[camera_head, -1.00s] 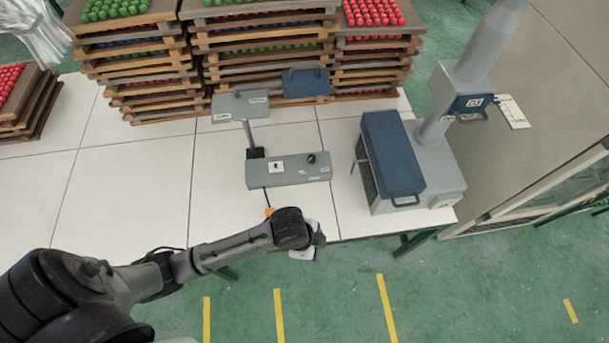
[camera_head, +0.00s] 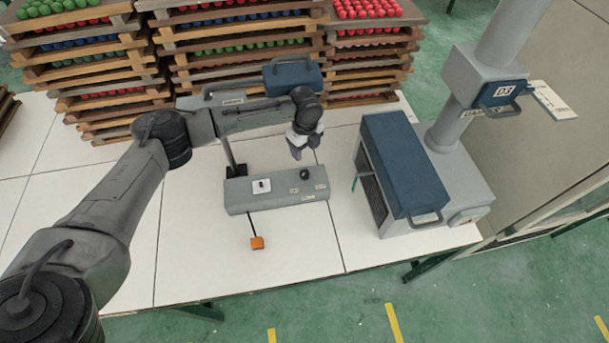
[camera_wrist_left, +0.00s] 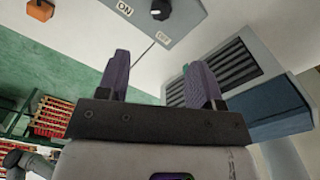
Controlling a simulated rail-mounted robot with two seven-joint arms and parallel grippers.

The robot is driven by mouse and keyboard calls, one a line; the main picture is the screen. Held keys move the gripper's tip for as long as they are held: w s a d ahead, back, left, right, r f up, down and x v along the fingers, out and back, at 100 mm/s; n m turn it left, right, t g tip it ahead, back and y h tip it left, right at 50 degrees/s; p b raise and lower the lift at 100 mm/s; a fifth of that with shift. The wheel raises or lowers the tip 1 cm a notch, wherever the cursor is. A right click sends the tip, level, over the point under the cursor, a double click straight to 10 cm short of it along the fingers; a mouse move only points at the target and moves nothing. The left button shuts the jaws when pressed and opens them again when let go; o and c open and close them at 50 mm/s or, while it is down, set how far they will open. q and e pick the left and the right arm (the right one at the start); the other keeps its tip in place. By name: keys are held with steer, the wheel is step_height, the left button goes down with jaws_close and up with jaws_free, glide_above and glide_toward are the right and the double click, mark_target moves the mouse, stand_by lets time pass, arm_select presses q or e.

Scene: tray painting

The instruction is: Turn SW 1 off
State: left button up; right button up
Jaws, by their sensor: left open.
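A grey switch box (camera_head: 240,195) sits on the white table, with a white switch plate (camera_head: 261,186) on its left and a black knob (camera_head: 305,174) on its right. I cannot read which one is SW 1. In the left wrist view the black knob (camera_wrist_left: 161,9) is at the top edge, between ON and OFF labels; its setting is unclear. My left gripper (camera_head: 297,152) is just behind and above the box, near the knob. It is open and empty, its two purple fingers (camera_wrist_left: 158,70) apart. My right gripper is out of view.
A small orange block (camera_head: 257,243) on a cable lies in front of the box. A blue-topped grey machine (camera_head: 395,165) stands at the right, with a grey column (camera_head: 500,35) behind it. Stacked wooden trays (camera_head: 95,75) fill the back. The table front is clear.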

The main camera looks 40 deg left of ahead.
mark_target(305, 172)
arm_select(q)
step_height(305, 172, down, 12)
steer(key=shift+a+r+b, duration=0.1)
steer(key=shift+b, duration=0.45)
steer(key=shift+f, duration=0.9)
steer(key=c, duration=0.9)
